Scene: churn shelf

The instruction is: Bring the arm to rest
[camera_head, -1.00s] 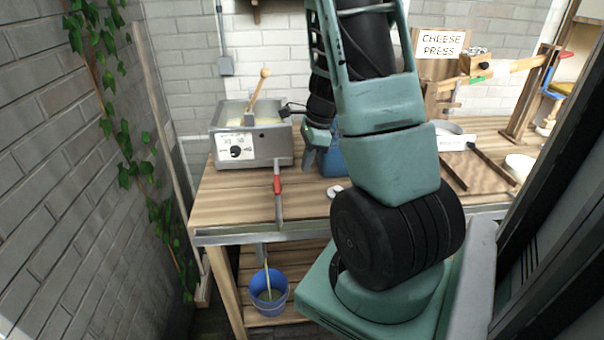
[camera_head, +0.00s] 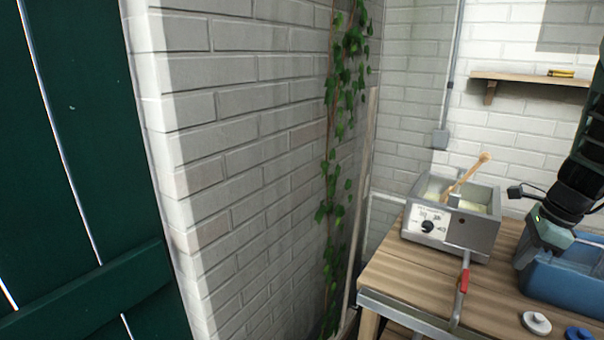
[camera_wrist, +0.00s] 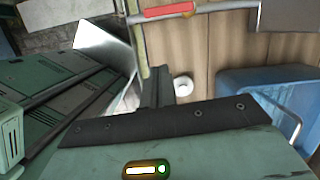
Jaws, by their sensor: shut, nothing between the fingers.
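My gripper (camera_head: 522,262) is at the right of the head view, pointing down over the wooden table (camera_head: 400,275). It is beside a blue tub (camera_head: 572,278), and I cannot tell whether they touch. In the wrist view its dark fingers (camera_wrist: 156,88) are together with nothing between them. The table's wood (camera_wrist: 230,50) lies beyond the fingers. Most of my arm is out of the head view.
A grey heated vat (camera_head: 450,225) with a wooden paddle stands left of my gripper. A red-handled valve pipe (camera_head: 462,290) is in front. White (camera_head: 536,322) and blue (camera_head: 578,333) round lids lie nearby. A brick wall with ivy (camera_head: 342,90) and a green door (camera_head: 80,130) fill the left.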

